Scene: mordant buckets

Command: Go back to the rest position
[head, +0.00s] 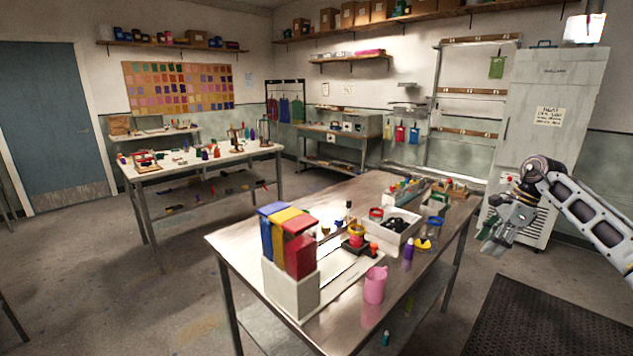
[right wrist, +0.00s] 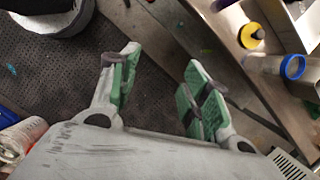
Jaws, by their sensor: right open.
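My right gripper (head: 494,238) is at the right of the head view, off the right edge of the metal table (head: 230,241), in front of the white cabinet. In the right wrist view its two green-padded fingers (right wrist: 158,92) are apart with nothing between them. Below them are the dark mat and the table's edge. My left gripper is not in the head view.
The table carries blue, yellow and red holders in a white stand (head: 291,291), a pink mug (head: 375,285) and a white tray (head: 394,232). A white cabinet (head: 553,90) stands behind my right arm. A dark mat (head: 550,320) covers open floor at the lower right.

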